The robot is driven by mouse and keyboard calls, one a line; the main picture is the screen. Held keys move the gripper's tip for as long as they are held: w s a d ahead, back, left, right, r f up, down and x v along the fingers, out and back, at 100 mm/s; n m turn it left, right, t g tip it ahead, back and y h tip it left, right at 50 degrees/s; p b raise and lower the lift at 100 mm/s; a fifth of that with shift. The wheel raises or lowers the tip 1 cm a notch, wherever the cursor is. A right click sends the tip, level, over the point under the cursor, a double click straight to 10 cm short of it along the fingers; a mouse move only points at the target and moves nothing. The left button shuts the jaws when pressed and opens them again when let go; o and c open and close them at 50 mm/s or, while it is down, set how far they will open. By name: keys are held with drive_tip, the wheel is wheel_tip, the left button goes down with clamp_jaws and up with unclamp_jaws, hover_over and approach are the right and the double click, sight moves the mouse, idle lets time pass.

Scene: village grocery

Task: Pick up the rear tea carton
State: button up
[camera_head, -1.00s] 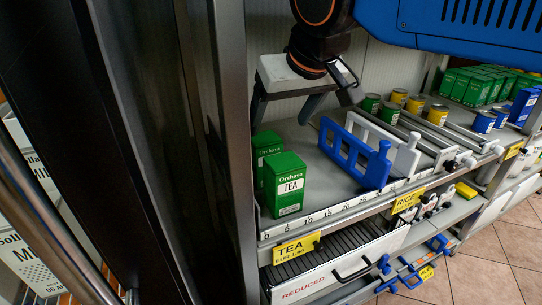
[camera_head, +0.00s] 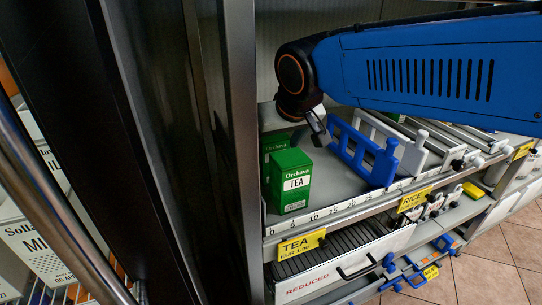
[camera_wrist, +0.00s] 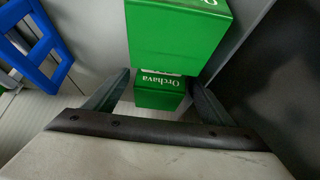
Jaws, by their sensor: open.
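Two green Orchava tea cartons stand upright on the shelf, one behind the other. The front carton (camera_head: 291,182) shows its TEA label and partly hides the rear carton (camera_head: 273,143). In the wrist view, the front carton (camera_wrist: 178,35) fills the top middle. The rear carton (camera_wrist: 160,96) shows small below it. My gripper (camera_wrist: 160,84) is open, with one finger at each side of the rear carton in that view. I cannot tell whether the fingers touch it. In the head view, one finger shows behind the cartons' right side; the rest is hidden.
A blue divider (camera_head: 364,153) and a white divider (camera_head: 412,150) stand to the right of the cartons. A dark upright panel (camera_head: 195,110) and a metal post are close on the left. The shelf (camera_head: 335,188) is bare between cartons and dividers.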

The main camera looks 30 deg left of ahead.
drive_tip(key=x, duration=0.4)
drive_tip(key=shift+a+f, duration=0.1)
drive_tip(key=shift+f, duration=0.1)
drive_tip(key=c, duration=1.2)
drive_tip(key=shift+o, duration=0.2)
drive_tip(key=shift+r, duration=0.1)
